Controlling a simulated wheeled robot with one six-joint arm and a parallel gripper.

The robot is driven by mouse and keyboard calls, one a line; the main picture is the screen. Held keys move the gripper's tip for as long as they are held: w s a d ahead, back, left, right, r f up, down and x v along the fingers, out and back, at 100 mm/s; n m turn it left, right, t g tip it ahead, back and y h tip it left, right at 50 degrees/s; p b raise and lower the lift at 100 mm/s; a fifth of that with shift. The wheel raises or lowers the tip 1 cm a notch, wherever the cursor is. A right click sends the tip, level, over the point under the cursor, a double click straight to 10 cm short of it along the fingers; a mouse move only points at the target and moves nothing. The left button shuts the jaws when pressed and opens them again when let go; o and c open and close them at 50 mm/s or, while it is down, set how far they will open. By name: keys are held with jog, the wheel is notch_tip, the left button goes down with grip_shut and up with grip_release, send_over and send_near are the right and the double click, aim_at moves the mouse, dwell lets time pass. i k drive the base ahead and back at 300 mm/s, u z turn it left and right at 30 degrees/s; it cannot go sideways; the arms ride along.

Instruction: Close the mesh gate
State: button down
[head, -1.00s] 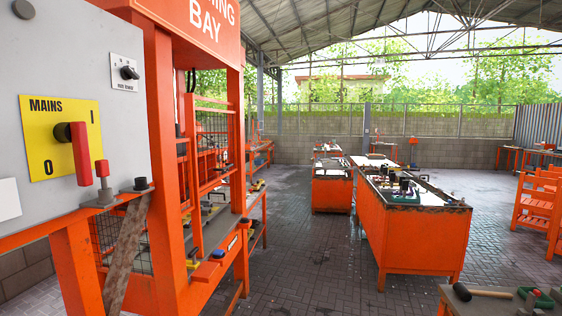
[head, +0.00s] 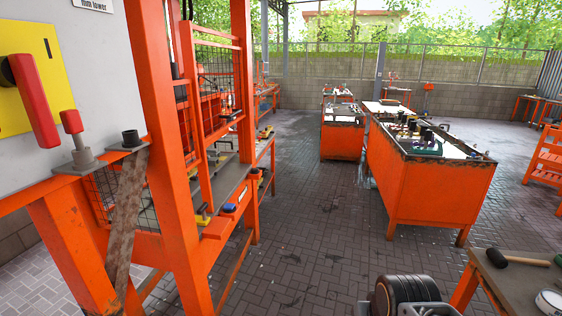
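The mesh gate appears to be the orange-framed panel with dark wire mesh (head: 216,72) in the side of the orange machine bay (head: 160,110), left of centre. Orange posts of the bay stand in front of and beside it. I cannot tell whether it stands open or shut, and no latch is clear. My gripper is not in view. A dark ribbed, rounded part with grey metal, seemingly of my arm, shows at the bottom edge, well right of the bay.
A grey panel with a red mains lever (head: 36,100) stands close at left. An orange workbench (head: 428,180) with tools stands right of centre. A table with a mallet (head: 515,259) is at lower right. Paved floor (head: 300,215) between bay and workbench is clear.

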aim_at(198, 41)
jog(key=i, duration=3.85)
jog(key=u, duration=1.5)
